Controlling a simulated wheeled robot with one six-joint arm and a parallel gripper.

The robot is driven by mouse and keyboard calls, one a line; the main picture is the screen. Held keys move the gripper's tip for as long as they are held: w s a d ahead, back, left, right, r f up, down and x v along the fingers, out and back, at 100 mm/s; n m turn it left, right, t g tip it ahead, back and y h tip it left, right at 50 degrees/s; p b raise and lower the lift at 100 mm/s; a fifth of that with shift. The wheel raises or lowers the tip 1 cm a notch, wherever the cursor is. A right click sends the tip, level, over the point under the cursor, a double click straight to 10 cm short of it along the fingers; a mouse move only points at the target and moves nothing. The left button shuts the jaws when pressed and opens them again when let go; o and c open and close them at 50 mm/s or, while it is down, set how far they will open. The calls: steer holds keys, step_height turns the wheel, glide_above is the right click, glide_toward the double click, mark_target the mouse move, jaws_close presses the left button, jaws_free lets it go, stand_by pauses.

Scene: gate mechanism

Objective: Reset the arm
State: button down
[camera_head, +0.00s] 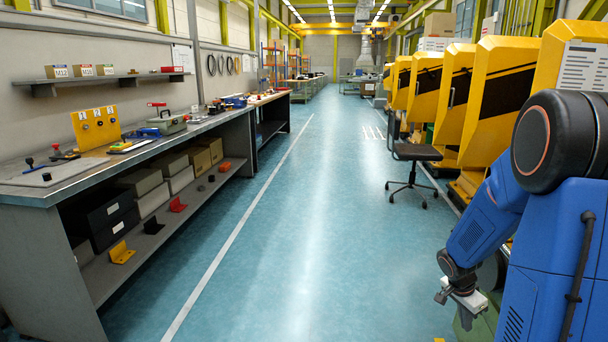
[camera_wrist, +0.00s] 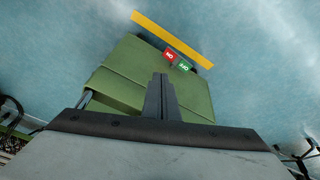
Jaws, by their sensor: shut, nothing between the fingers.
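My gripper (camera_wrist: 162,97) is shut and empty in the wrist view, its two dark fingers together. In the head view my blue arm hangs bent at the right, and its wrist end (camera_head: 462,297) points down low over the floor. I cannot tell whether the fingers touch the green surface.
A long workbench (camera_head: 75,187) with tools and a yellow numbered panel (camera_head: 97,125) runs along the left. An office chair (camera_head: 412,160) and several yellow machines (camera_head: 490,80) stand at the right. The blue floor (camera_head: 290,220) between them is clear.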

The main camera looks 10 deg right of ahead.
steer(key=s+a+r+n+t, duration=0.1)
steer(key=s+a+r+n, duration=0.15)
steer(key=a+r, duration=0.5)
steer(key=s+a+r+n+t+y, duration=0.3)
steer(key=s+a+r+n, duration=1)
steer(key=s+a, duration=0.5)
step_height(320, 180, up, 2)
steer(key=shift+a+r+t+y, duration=0.25)
steer(key=shift+t+y, duration=0.15)
steer(key=shift+t, duration=0.1)
